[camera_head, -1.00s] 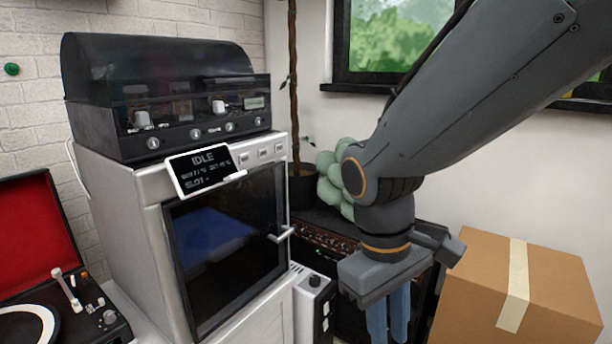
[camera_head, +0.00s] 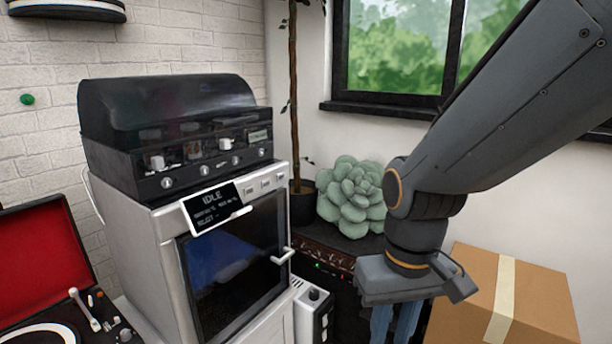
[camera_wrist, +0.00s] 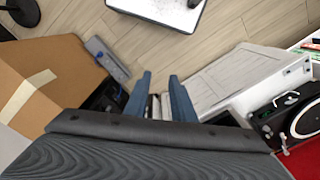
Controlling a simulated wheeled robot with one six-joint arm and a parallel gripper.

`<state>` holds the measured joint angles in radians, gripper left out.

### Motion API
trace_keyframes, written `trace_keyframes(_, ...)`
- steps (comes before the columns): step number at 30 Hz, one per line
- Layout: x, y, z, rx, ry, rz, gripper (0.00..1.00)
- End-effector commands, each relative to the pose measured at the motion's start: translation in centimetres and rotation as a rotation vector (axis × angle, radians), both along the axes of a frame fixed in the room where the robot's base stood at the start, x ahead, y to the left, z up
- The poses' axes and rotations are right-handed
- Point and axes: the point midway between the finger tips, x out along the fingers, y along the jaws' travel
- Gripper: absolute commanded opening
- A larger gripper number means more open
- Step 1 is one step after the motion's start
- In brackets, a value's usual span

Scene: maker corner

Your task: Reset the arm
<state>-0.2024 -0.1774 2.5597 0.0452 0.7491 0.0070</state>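My gripper (camera_head: 396,322) hangs from my arm at the right of the head view, fingers pointing down, its tips cut off by the lower edge. In the wrist view my gripper (camera_wrist: 161,82) shows two blue fingers standing apart with nothing held between them. It is beside the cardboard box and in front of the dark cabinet.
A white machine (camera_head: 150,255) with an "IDLE" display (camera_head: 212,206) stands left of centre. A cardboard box (camera_head: 545,300) is at the right, a succulent (camera_head: 352,198) on a dark cabinet (camera_head: 322,262) behind. A record player (camera_head: 98,322) is at the left. Wooden floor (camera_wrist: 225,30) shows bare.

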Motion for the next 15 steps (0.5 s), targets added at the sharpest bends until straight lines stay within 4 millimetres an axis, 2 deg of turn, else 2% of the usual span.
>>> trace_keyframes(1, -0.3, -0.6, 1.6, -0.004, 0.004, -0.019, 0.23)
trace_keyframes(3, -0.3, -1.4, 2.6, -0.008, 0.004, -0.042, 0.23)
trace_keyframes(9, -0.5, -3.8, 5.1, -0.018, 0.007, -0.109, 0.23)
trace_keyframes(15, -0.8, -5.5, 6.6, -0.025, 0.009, -0.155, 0.23)
